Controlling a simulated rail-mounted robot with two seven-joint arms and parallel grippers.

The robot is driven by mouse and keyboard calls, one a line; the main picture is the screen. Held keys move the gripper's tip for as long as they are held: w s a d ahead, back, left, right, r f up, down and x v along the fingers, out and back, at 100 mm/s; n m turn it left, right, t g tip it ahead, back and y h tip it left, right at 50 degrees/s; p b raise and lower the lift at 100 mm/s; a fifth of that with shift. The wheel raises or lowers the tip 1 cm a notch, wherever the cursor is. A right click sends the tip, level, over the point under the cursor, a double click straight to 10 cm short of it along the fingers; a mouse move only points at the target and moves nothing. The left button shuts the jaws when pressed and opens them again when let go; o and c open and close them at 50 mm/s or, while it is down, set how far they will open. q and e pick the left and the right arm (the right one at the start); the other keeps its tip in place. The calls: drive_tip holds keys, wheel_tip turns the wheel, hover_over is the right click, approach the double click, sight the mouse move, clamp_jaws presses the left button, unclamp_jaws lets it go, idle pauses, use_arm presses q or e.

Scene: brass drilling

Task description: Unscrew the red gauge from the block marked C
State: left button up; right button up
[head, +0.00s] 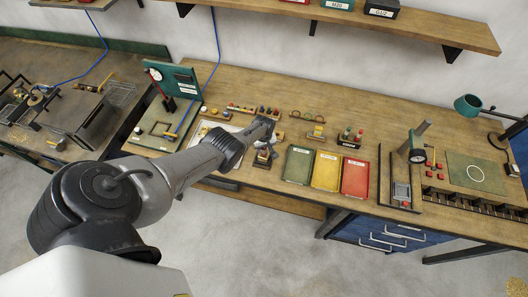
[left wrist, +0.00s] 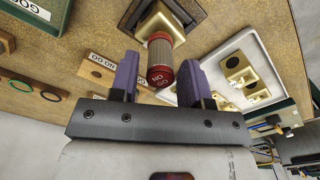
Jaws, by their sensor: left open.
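The red gauge (left wrist: 160,76) has a red end marked NO GO and a grey knurled body. In the left wrist view its far end meets a brass block (left wrist: 164,22) held in a dark square fixture (left wrist: 130,14). No letter C is readable on the block. My left gripper (left wrist: 157,66) is open, with one purple finger on each side of the red end and a visible gap on both sides. In the head view my left gripper (head: 266,134) is just above the fixture (head: 263,158), and it hides most of the gauge. My right gripper is not in view.
A white tray (left wrist: 208,64) with several brass blocks lies beside the fixture. Wooden stands (left wrist: 88,72) with GO and NO GO labels are on the other side. Green (head: 297,164), yellow (head: 326,171) and red (head: 355,178) trays lie right on the bench. A shelf (head: 300,12) runs above.

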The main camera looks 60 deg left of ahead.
use_arm(q)
drive_tip(key=shift+c, duration=0.2)
drive_tip(key=c, duration=0.6)
drive_tip(key=n, duration=0.7)
drive_tip(key=shift+r, duration=0.1)
drive_tip(key=n, duration=0.5)
drive_tip(key=shift+s+n, duration=0.1)
drive_tip(key=shift+n, duration=0.3)
drive_tip(key=o, duration=0.6)
drive_tip(key=shift+o, duration=0.2)
